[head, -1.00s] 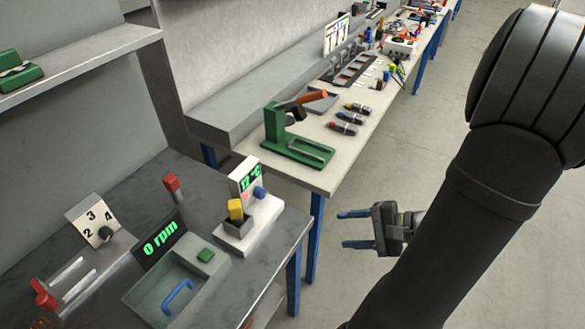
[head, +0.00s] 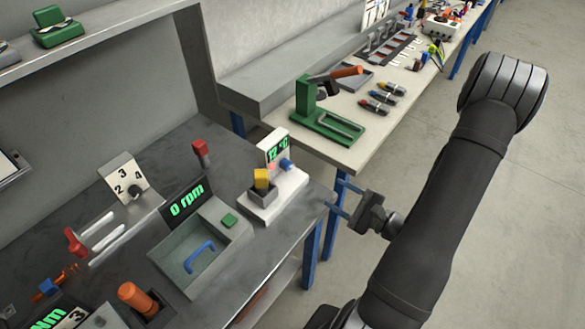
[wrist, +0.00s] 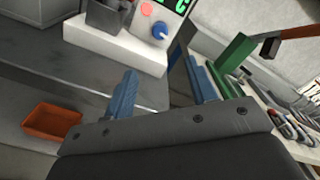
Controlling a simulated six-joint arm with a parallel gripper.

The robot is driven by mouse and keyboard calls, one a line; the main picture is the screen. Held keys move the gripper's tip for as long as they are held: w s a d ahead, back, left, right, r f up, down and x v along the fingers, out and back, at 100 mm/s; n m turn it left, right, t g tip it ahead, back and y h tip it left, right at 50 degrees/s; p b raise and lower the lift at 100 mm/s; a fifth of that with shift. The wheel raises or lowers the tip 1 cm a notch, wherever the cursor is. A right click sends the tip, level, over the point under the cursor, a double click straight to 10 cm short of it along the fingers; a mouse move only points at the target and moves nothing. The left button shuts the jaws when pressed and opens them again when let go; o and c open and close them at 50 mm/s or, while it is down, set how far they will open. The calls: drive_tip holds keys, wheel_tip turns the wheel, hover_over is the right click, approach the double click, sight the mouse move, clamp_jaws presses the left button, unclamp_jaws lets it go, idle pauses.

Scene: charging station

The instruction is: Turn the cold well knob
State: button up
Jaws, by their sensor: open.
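The cold well is a white unit (head: 287,195) with a green temperature display (head: 278,150) and a blue knob (head: 286,164) on its front right. A yellow block (head: 261,178) stands in its grey cup. In the wrist view the blue knob (wrist: 160,30) shows at the top, beyond the fingers, beside a pink round spot (wrist: 147,9). My gripper (head: 334,197) is open and empty, off the bench's right edge, to the right of and below the knob. Its blue fingers also show in the wrist view (wrist: 160,90), apart from the knob.
A grey basin with a blue handle (head: 199,257) and a 0 rpm display (head: 187,203) stand left of the unit. A green press (head: 325,122) stands on the adjoining table. In the wrist view an orange bin (wrist: 52,122) lies below. Floor right of the benches is clear.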

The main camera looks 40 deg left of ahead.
sight(290, 167)
drive_tip(key=a, duration=1.6)
drive_tip(key=c, duration=1)
